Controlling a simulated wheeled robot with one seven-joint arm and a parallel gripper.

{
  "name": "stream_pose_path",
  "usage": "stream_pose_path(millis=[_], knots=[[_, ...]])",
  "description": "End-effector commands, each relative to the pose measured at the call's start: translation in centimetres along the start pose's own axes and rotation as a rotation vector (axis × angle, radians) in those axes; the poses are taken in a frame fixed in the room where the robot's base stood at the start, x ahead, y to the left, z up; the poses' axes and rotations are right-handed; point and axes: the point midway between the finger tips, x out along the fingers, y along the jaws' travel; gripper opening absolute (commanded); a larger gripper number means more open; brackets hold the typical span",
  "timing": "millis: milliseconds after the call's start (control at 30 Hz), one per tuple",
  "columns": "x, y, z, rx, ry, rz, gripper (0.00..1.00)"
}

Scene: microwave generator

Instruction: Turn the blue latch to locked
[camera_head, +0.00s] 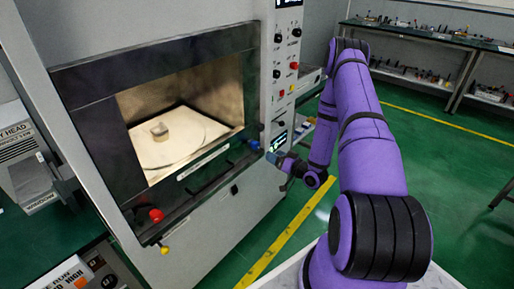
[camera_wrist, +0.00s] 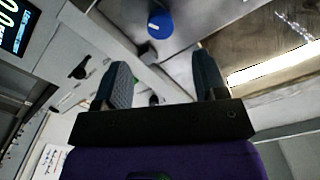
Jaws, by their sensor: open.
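The blue latch (camera_head: 254,145) is a small round knob on the microwave front, at the right end of the bar below the window. It also shows in the wrist view (camera_wrist: 160,24), ahead of my fingers and between their lines, with a pale mark on its face. My gripper (camera_wrist: 163,75) is open and empty, its two fingers spread wide. In the head view my gripper (camera_head: 277,158) is close to the latch, just below and right of it. The fingers look apart from the latch. The microwave (camera_head: 56,90) has a lit chamber behind its dark-framed window.
A grey block (camera_head: 159,131) sits on the round plate inside the chamber. A red knob (camera_head: 156,215) and a yellow knob (camera_head: 164,250) are at the lower left. The control panel (camera_head: 287,70) rises above my gripper. Benches with tools (camera_head: 430,35) stand behind; green floor is clear.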

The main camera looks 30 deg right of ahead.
Motion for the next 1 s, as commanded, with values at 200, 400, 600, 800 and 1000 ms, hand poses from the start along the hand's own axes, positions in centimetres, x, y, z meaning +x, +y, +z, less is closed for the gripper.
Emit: stream_pose_path(millis=[200,400,600,800,1000], knots=[[3.7,-0.1,0.0,-0.003,0.000,-0.004,0.66],[7.1,-0.1,0.0,-0.003,0.000,-0.003,0.66],[9.2,-0.1,0.0,-0.002,0.000,-0.001,0.66],[9.9,-0.1,0.0,-0.001,-0.002,0.000,0.66],[9.9,0.0,0.0,-0.001,-0.001,0.000,0.66]])
